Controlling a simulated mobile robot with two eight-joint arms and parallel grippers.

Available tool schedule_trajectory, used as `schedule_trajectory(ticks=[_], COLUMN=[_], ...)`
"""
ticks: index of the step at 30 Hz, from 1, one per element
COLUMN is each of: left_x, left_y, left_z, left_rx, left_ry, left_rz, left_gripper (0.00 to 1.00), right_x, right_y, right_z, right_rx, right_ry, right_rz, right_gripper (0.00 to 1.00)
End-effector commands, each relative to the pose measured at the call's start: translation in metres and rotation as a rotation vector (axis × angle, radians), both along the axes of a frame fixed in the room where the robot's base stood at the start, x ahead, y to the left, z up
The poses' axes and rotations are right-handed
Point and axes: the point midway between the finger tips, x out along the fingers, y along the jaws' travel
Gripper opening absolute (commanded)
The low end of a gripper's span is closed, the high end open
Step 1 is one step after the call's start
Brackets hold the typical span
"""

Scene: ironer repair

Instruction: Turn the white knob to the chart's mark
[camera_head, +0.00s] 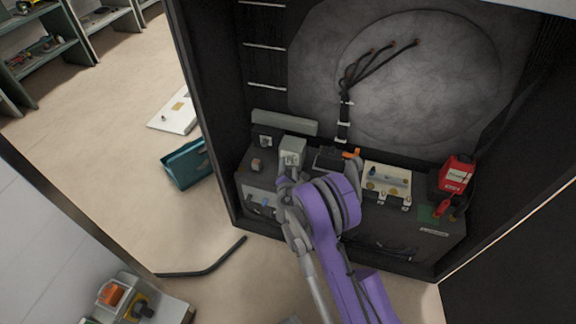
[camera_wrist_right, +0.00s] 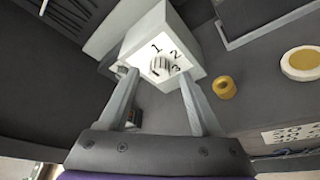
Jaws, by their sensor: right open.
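A white box (camera_head: 292,150) stands on the dark ledge inside the open cabinet. In the right wrist view, the box (camera_wrist_right: 186,57) shows a face marked with 1, 2 and 3 around a small ribbed white knob (camera_wrist_right: 160,64). I cannot tell the knob's exact pointing direction. My right gripper (camera_head: 287,182) is at the box's front. In the right wrist view its open fingers (camera_wrist_right: 158,76) straddle the knob, one tip at each side of the dial face; contact is not clear. My left gripper is not in view. I cannot make out the chart for certain.
Right of the box are a cream terminal block (camera_head: 388,178) and a red device (camera_head: 456,174). The wrist view shows a brass ring (camera_wrist_right: 224,87) and a printed label (camera_wrist_right: 290,136). A teal bin (camera_head: 186,165) lies on the floor outside the cabinet.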

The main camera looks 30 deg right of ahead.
Motion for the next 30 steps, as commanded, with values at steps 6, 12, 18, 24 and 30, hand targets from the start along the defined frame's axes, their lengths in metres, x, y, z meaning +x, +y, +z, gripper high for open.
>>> schedule_trajectory(ticks=[6,12,18,24,30], left_x=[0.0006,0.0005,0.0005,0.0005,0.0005], left_y=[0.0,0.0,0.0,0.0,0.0], left_z=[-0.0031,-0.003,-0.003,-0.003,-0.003], left_rx=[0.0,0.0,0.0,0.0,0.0], left_ry=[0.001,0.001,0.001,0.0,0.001], left_rz=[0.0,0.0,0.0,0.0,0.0], left_gripper=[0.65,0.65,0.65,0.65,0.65], right_x=[0.0139,0.0149,0.0147,0.0147,0.0147], right_y=[-0.0088,-0.0095,-0.0094,-0.0093,-0.0092], right_z=[-0.0048,-0.0047,-0.0047,-0.0046,-0.0046], right_rx=[0.0,0.0,0.0,0.0,0.0], right_ry=[0.0,0.0,0.0,0.0,0.0], right_rz=[0.0,0.0,0.0,0.0,0.0], right_gripper=[0.65,0.65,0.43,0.07,0.0])
